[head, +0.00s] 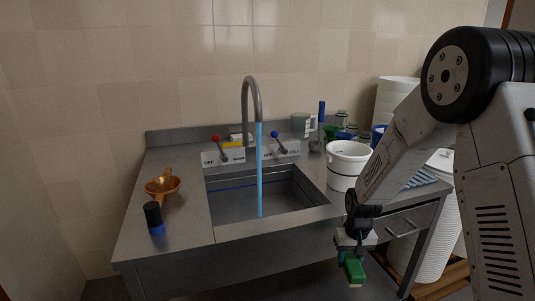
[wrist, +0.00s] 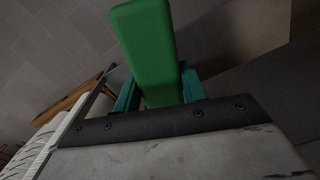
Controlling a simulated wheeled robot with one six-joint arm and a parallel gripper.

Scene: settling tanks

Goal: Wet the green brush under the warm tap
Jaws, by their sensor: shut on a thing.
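My gripper (head: 352,249) is shut on the green brush (head: 354,268), which hangs below it in front of the counter's front edge, right of the sink. In the wrist view the green brush (wrist: 152,48) stands out between the two fingers. A curved metal tap (head: 252,90) rises behind the sink (head: 230,205), and a blue stream of water (head: 259,170) runs from it into the basin. A red-knobbed lever (head: 215,140) stands left of the tap and a blue-knobbed lever (head: 275,135) right of it, each on a plate marked OFF. The brush is apart from the water.
An orange funnel-like bowl (head: 163,185) and a black and blue bottle (head: 154,218) stand left of the sink. A white bucket (head: 347,165) stands right of it, with a jug (head: 302,124) and jars behind. Space above the basin is free except for the stream.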

